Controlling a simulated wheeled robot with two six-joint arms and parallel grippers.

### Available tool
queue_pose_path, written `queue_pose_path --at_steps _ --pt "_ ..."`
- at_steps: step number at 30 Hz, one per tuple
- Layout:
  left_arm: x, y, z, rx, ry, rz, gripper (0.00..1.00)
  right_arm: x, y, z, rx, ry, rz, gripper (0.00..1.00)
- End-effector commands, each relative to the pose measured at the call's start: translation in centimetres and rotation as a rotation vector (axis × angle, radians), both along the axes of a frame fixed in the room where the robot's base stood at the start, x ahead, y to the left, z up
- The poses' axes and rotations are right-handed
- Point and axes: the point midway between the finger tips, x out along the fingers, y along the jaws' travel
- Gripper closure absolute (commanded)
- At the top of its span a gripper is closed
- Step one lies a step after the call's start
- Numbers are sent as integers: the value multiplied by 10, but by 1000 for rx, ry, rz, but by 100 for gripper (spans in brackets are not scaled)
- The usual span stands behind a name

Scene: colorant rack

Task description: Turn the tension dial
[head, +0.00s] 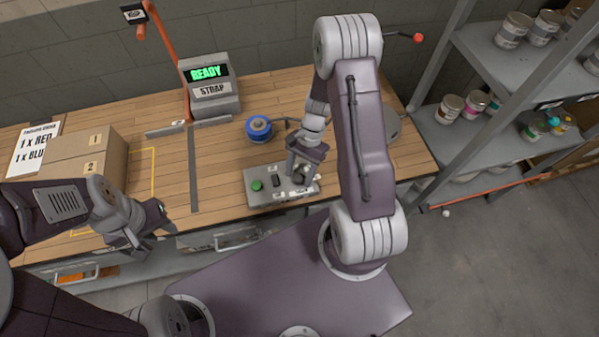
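The grey control box (262,198) stands at the front edge of the wooden bench. It has a green button (257,185) on its left, a dark switch (276,182) in the middle and small white labels. My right gripper (299,178) is over the right end of the box and points down at it. The tension dial is not clearly visible; the gripper covers that part of the box. I cannot tell whether the fingers touch or grip anything. My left gripper (160,222) is in front of the bench, left of the box, apart from it; its finger opening is unclear.
A strapping machine (210,95) with a READY screen stands at the back. A blue tape roll (259,128) lies behind the box. A shelf (470,130) with paint cans is at the right.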

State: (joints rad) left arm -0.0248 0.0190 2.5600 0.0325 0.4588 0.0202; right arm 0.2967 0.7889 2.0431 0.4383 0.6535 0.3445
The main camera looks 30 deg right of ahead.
Motion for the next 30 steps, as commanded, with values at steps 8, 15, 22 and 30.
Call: queue_pose_path --at_steps 8,15,22,30 --pt "0 0 -3 0 0 0 64 11 -17 44 -2 -7 -2 49" --pt "0 0 -5 0 0 0 64 18 -29 79 0 -3 -1 49" --pt "0 0 -4 0 0 0 64 18 -30 84 0 -1 0 49" --pt "0 0 -4 0 0 0 64 18 -30 84 0 -1 0 49"
